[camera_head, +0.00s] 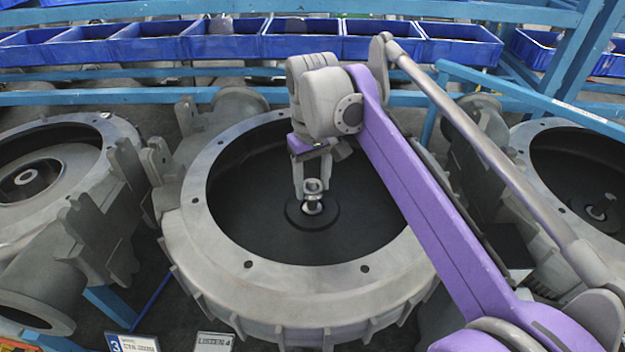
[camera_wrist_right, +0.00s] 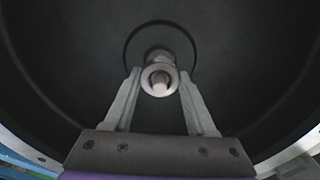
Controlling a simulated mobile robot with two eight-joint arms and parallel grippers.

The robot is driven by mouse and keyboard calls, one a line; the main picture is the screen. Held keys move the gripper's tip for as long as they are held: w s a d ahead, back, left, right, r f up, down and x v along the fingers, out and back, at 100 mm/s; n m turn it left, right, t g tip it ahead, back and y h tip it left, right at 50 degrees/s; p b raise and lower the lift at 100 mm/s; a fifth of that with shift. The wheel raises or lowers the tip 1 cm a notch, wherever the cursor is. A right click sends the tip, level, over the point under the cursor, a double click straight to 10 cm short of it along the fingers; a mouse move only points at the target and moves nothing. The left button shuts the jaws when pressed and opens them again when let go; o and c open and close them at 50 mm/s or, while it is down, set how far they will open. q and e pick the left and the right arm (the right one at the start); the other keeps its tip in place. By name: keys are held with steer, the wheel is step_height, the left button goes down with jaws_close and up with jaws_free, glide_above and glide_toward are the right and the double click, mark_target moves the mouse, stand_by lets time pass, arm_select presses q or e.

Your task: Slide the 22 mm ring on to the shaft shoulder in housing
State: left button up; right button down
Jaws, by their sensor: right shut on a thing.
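The large grey round housing (camera_head: 185,225) stands in the middle of the head view with its dark bowl open towards me. A short metal shaft (camera_head: 312,208) rises from a round dark disc at the centre of the bowl. My right gripper (camera_head: 312,184) reaches down into the bowl and is shut on a small metal ring (camera_wrist_right: 147,84). In the right wrist view the fingers of my right gripper (camera_wrist_right: 159,77) flank the ring. The shaft's end shows through the ring's hole; whether the ring is around the shaft or just above it I cannot tell. My left gripper is out of view.
Similar housings stand at the left (camera_head: 100,135) and right (camera_head: 535,150). Blue bins (camera_head: 300,47) line a rack behind, with blue rails in front of them. Label cards (camera_head: 215,341) sit at the front edge. The bowl around the shaft is clear.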

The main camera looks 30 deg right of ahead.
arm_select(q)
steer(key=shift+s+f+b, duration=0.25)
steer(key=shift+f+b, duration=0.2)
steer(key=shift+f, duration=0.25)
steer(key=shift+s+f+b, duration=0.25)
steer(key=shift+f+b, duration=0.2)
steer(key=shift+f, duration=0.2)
arm_select(e)
steer(key=shift+f, duration=2.15)
steer(key=shift+c, duration=0.7)
jaws_free()
step_height(320, 180, up, 11)
steer(key=shift+f+p, duration=0.1)
steer(key=shift+p, duration=0.55)
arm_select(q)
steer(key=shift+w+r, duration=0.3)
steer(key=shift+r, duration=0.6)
